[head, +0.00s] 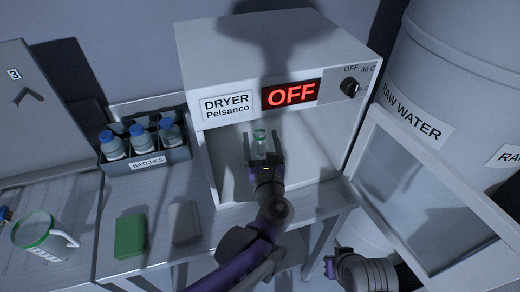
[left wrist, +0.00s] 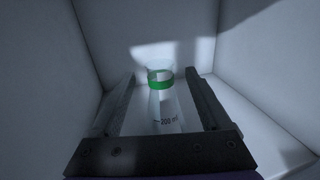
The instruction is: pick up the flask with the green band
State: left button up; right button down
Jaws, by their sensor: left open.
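The flask with the green band (head: 260,139) stands upright inside the dryer (head: 232,155). It also shows in the left wrist view (left wrist: 160,102), clear with a green band round its neck and a 200 ml mark. My left gripper (head: 264,153) reaches into the dryer and is open, with its fingers on either side of the flask. In the left wrist view, gaps show between the flask and both fingers. My right gripper (head: 335,262) is low at the right of the head view; its jaw state is unclear.
The dryer's display reads OFF, and its glass door (head: 430,190) stands open at the right. A batches rack (head: 146,160) with several blue-capped bottles is left of the dryer. A green block (head: 130,236), a grey block (head: 185,222) and a mug (head: 38,236) are on the surfaces at left.

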aim_at(259, 126)
pick_arm(q)
jog(key=w, duration=0.5)
jog(key=shift+w+a+f+p, duration=0.1)
jog(key=shift+w+a+p, duration=0.2)
jog(key=shift+w, duration=0.1)
grip_shut()
